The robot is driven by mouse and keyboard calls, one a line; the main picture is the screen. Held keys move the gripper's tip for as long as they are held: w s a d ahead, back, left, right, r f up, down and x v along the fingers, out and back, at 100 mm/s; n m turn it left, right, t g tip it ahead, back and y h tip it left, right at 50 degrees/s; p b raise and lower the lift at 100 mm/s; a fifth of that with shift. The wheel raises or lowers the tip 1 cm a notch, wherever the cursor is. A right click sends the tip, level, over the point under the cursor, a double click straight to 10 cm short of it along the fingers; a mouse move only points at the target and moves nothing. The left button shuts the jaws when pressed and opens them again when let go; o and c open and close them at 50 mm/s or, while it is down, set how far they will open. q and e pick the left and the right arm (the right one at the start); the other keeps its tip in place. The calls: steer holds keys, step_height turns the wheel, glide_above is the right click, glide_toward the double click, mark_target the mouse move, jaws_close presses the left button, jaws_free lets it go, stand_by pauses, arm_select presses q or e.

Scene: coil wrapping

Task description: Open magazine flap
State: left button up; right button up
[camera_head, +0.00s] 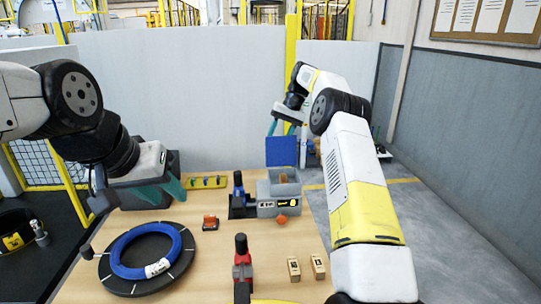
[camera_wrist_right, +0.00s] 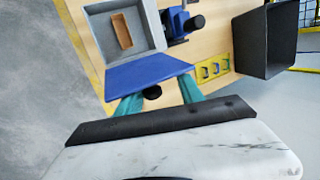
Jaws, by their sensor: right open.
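The magazine (camera_head: 268,208) is a grey box on the table. Its blue flap (camera_head: 281,150) stands raised at the back, and the box is uncovered. A brown block lies inside. In the right wrist view the flap (camera_wrist_right: 148,76) extends from the box edge (camera_wrist_right: 98,32) toward my right gripper (camera_wrist_right: 158,97). That gripper's teal fingers are apart near the flap's outer edge; contact is unclear. In the head view my right gripper (camera_head: 287,130) is behind the flap, partly hidden. My left gripper (camera_head: 162,190) is at the left beside a dark bin, its teal fingers apparently apart.
A blue coil (camera_head: 118,268) lies on a black round plate at the front left. A red tool (camera_head: 242,262) and two wooden blocks (camera_head: 294,269) are at the front. A blue device (camera_head: 238,186) stands beside the magazine. A dark bin (camera_head: 128,196) is at the left.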

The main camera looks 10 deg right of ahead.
steer(key=shift+s+r, duration=0.35)
steer(key=shift+s, duration=0.05)
steer(key=s+a+r, duration=0.1)
steer(key=s+a, duration=0.1)
steer(key=s, duration=1.3)
steer(key=shift+a+r, duration=0.15)
steer(key=shift+a, duration=0.15)
